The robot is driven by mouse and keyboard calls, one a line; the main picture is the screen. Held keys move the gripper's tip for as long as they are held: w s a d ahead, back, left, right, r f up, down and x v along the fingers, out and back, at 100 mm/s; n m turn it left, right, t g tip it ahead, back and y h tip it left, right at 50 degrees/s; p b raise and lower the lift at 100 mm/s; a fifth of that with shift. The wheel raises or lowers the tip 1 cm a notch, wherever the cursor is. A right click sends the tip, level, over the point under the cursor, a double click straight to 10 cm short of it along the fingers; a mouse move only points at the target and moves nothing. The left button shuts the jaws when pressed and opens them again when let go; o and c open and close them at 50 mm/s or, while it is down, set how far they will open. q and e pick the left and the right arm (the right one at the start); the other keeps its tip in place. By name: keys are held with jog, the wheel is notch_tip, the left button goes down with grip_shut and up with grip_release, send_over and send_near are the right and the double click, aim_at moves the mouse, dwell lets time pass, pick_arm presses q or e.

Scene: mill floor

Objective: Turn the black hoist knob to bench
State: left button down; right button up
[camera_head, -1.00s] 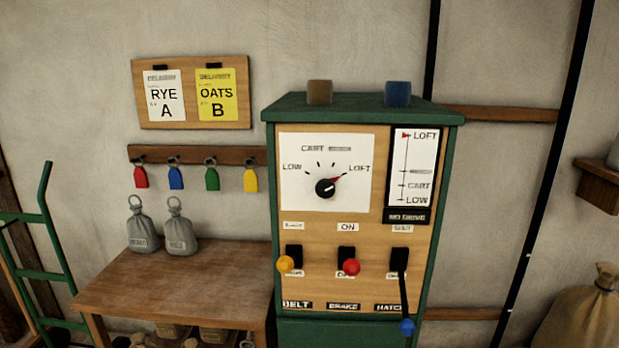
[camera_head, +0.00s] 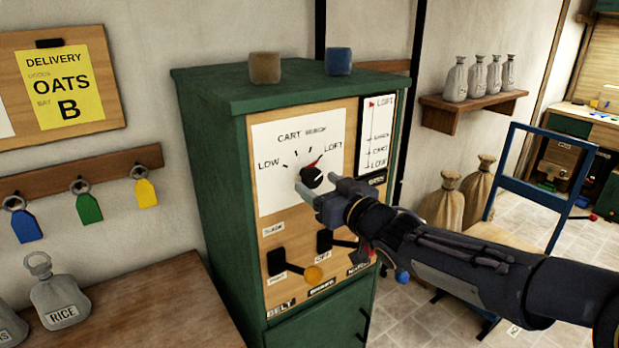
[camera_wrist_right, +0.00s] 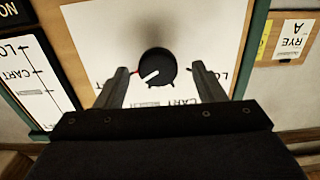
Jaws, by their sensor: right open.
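The black hoist knob (camera_head: 312,177) sits on the white dial plate (camera_head: 275,200) of the green cabinet. A red pointer by it aims up right toward LOFT; LOW is on the left. My right gripper (camera_head: 318,192) is in front of the knob. In the right wrist view, where the dial appears upside down, the knob (camera_wrist_right: 157,68) lies between the two open fingers of the right gripper (camera_wrist_right: 160,75), with gaps on both sides. A white line on the knob slants down left there. My left gripper is not in view.
Below the dial are levers, including one with a yellow ball (camera_head: 313,273). Two small blocks, brown (camera_head: 264,67) and blue (camera_head: 338,61), stand on the cabinet top. A wooden table (camera_head: 150,300) is at left. A blue hand truck (camera_head: 535,200) and sacks (camera_head: 443,205) stand at right.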

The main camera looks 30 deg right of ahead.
aim_at(315, 181)
jog(key=w, duration=0.2)
jog(key=shift+w, duration=0.8)
jog(key=c, duration=1)
